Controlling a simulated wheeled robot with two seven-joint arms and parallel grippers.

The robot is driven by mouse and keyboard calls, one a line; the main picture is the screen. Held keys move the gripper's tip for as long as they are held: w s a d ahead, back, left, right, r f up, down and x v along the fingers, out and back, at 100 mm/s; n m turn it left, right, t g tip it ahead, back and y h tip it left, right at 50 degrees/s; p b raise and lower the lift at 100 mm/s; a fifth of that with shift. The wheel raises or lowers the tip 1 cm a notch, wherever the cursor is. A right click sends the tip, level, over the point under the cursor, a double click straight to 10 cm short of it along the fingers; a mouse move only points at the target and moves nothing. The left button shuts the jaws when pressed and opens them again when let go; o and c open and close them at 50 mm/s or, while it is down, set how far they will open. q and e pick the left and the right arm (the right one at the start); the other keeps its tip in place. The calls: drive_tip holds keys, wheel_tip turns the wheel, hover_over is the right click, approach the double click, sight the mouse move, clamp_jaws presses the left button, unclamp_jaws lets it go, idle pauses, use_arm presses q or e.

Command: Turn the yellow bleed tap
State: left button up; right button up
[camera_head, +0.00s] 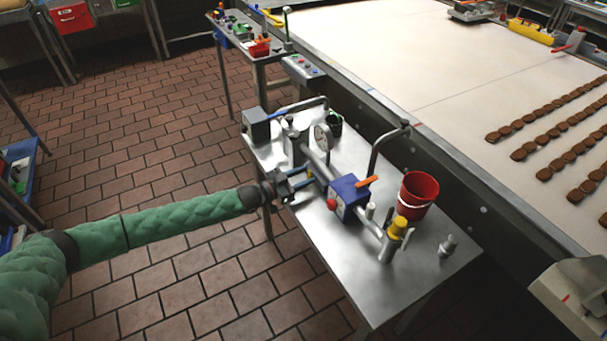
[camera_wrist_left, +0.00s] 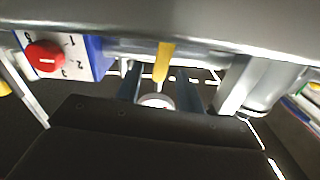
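A yellow tap lever (camera_wrist_left: 164,62) hangs below the grey pipework in the left wrist view, left of a grey cylindrical fitting. I take it as the bleed tap. My left gripper (camera_wrist_left: 160,88) is open, with one dark finger on each side of the lever and a gap showing on both sides. In the head view my left gripper (camera_head: 306,180) is at the near edge of the steel bench, left of the blue box (camera_head: 347,197); the lever is hard to make out there. My right gripper is not in view.
The blue box has a red numbered knob (camera_wrist_left: 45,57) close beside the gripper. On the bench (camera_head: 430,262) stand a yellow-capped fitting (camera_head: 397,228), a red bucket (camera_head: 417,195) and a round gauge (camera_head: 322,137). A conveyor (camera_head: 400,70) runs behind.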

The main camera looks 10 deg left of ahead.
use_arm(q)
drive_tip(key=shift+w+d+f, duration=0.1)
drive_tip(key=shift+w+d, duration=0.05)
drive_tip(key=shift+d, duration=0.05)
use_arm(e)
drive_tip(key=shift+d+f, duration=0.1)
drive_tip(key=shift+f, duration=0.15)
